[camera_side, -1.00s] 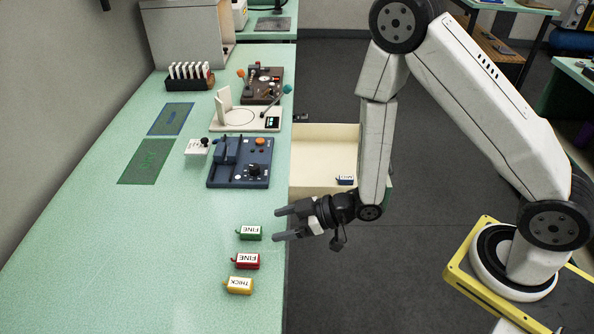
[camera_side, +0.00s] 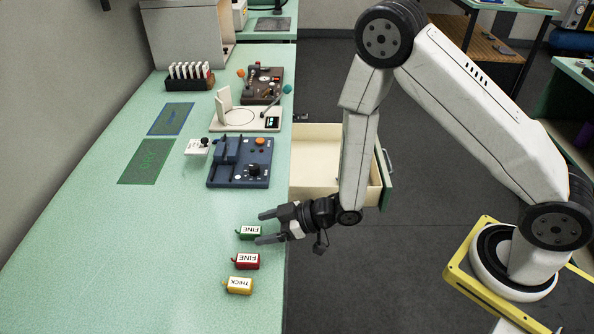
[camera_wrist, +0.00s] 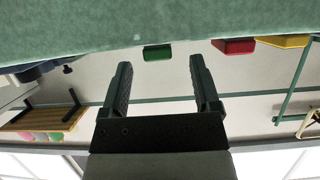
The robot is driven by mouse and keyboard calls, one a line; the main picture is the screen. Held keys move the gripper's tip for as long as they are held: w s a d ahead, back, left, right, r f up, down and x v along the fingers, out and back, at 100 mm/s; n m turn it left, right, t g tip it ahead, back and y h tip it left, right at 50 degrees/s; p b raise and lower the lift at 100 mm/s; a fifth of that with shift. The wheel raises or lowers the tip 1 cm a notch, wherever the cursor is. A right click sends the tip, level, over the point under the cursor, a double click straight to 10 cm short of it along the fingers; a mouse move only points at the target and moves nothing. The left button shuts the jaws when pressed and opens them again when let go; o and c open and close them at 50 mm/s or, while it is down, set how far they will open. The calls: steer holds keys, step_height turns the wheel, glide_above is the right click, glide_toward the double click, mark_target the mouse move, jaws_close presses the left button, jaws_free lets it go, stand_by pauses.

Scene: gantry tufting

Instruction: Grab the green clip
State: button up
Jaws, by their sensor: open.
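The green clip (camera_side: 249,233), with a white label reading FINE, lies on the green bench top near its right edge. My gripper (camera_side: 261,228) is open and empty, its two fingers pointing left, over or beside the clip. In the side view one finger overlaps the clip's edge, and I cannot tell the height gap. In the wrist view the green clip (camera_wrist: 158,53) shows beyond the fingertips, roughly between the lines of the two fingers of my gripper (camera_wrist: 160,66). No contact is visible.
A red clip (camera_side: 246,261) and a yellow clip (camera_side: 239,286) lie in front of the green one. A blue device (camera_side: 238,178) stands behind it. An open drawer (camera_side: 313,163) juts out on the right. The bench left of the clips is clear.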

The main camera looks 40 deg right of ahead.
mark_target(254, 230)
steer(key=shift+x, duration=2)
jaws_close()
